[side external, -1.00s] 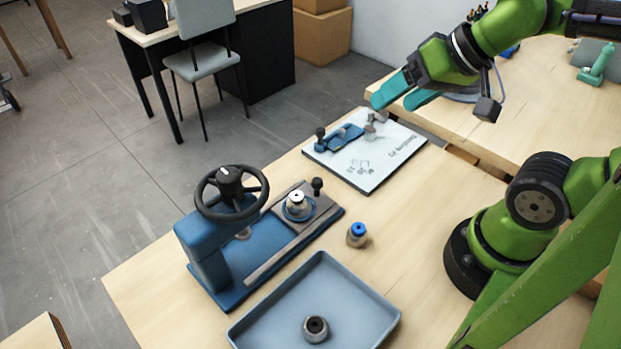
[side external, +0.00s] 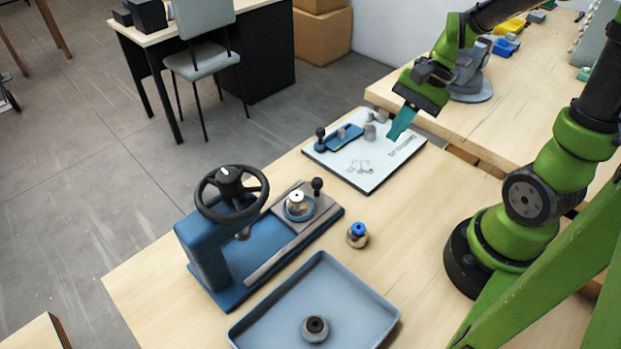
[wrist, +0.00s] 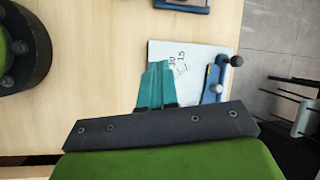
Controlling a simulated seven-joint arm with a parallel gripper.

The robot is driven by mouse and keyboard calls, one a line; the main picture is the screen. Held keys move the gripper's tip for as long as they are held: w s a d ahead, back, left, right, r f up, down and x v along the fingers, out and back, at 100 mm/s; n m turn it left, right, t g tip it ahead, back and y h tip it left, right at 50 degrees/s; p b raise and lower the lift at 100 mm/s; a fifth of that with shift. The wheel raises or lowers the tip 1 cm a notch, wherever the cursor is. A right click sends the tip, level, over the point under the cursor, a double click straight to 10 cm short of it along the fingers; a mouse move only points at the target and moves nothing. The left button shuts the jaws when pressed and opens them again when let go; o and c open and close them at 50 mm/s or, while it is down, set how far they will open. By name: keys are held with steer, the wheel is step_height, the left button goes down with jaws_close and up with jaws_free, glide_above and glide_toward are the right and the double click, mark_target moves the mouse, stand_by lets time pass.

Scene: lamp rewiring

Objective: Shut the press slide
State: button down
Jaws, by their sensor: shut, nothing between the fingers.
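The blue press (side external: 205,250) with a black handwheel (side external: 231,192) stands on the table at left of centre. Its slide (side external: 318,207), a grey-brown plate with a black knob (side external: 317,184), sits out from under the wheel towards the back right. A silver part with a white top (side external: 297,198) stands in a blue ring on the slide. My gripper (side external: 397,133), with teal fingers, is shut and empty. It points down above the right part of the white board, well apart from the press. The wrist view shows the closed fingers (wrist: 155,85) over the board.
The white board (side external: 372,178) carries a blue fixture (side external: 340,138) with a black knob and grey parts. A blue-topped fitting (side external: 357,234) stands right of the press. A grey-blue tray (side external: 375,322) in front holds a round grey part (side external: 315,329).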

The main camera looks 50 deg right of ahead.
steer(key=w+a+f+m+y, duration=0.1)
steer(key=a+f+m, duration=0.1)
steer(key=w+a+f+m+y, duration=0.1)
steer(key=w+a+f+m, duration=0.1)
steer(key=f, duration=0.1)
steer(key=w+a+f+m+t+y, duration=0.1)
steer(key=w+a+f+m, duration=0.1)
steer(key=shift+a+f+m+y, duration=0.3)
steer(key=shift+m+y, duration=0.1)
steer(key=shift+w+a, duration=0.25)
steer(key=shift+a, duration=0.35)
steer(key=shift+w+a, duration=0.2)
steer(key=shift+a, duration=0.4)
steer(key=shift+w+a, duration=0.25)
steer(key=shift+a, duration=0.5)
steer(key=a, duration=1.4)
steer(key=shift+a, duration=0.1)
